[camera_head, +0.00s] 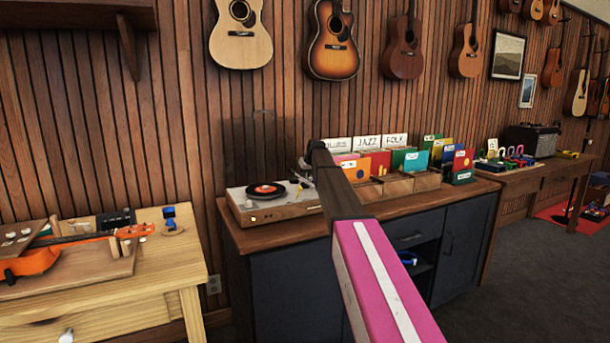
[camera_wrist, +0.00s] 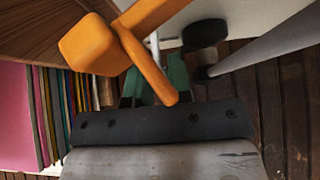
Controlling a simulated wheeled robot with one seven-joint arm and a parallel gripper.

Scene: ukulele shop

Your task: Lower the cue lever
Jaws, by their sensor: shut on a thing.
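The turntable (camera_head: 285,212) stands on the left end of the dark cabinet, with a black record with an orange label (camera_head: 264,190) on it. My arm reaches across to its right side and hides part of it in the head view. In the wrist view the green fingers of my gripper (camera_wrist: 156,82) are close together. An orange bar with a blocky end, seemingly the cue lever (camera_wrist: 148,68), crosses between and in front of them. A thin pale rod stands just beyond. The exact contact is partly hidden.
A black round part (camera_wrist: 205,33) and a thick grey rod (camera_wrist: 265,58) are close by on the right in the wrist view. Upright record sleeves (camera_head: 376,162) stand right of the turntable. A wooden bench (camera_head: 150,262) with an orange ukulele (camera_head: 35,262) is at left.

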